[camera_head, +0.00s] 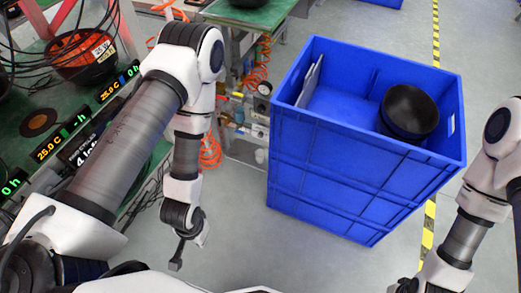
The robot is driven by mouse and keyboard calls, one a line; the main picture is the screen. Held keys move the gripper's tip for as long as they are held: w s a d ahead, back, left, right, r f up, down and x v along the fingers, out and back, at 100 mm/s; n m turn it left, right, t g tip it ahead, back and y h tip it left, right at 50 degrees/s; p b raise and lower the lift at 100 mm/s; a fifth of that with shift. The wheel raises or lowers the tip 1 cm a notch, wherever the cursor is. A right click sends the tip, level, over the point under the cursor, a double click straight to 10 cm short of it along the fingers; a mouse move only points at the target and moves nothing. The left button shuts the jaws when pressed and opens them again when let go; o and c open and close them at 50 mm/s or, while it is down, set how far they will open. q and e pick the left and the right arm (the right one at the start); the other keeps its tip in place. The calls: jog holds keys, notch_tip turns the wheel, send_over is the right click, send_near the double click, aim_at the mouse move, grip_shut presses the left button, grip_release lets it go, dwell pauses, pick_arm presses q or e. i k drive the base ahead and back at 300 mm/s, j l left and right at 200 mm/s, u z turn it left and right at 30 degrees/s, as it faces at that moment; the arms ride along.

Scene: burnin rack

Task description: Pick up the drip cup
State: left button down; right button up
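Black round bowls (409,109), seemingly stacked, sit inside the blue crate at its right end; they may be the drip cup, but I cannot tell for sure. Another dark round container (84,60) with a white label and cables stands on the green bench at upper left. My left gripper (176,264) hangs at bottom centre-left, left of the crate and away from the bowls; its fingers are too small to judge. Neither gripper touches a bowl.
The tall blue crate (330,142) is open on top, with a pale flat panel (309,82) at its left inside. The green bench (60,105) carries displays and cables. Grey floor is clear in front of the crate; yellow-black tape (428,238) runs along its right.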

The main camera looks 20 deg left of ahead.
aim_at(259, 154)
jog(key=i+j+z, duration=0.15)
jog(key=j, duration=0.3)
jog(key=i+j+z, duration=0.2)
jog(key=j, duration=0.25)
jog(key=i+j+z, duration=0.15)
jog(key=j, duration=0.35)
jog(key=j+z, duration=0.2)
jog(key=j, duration=0.3)
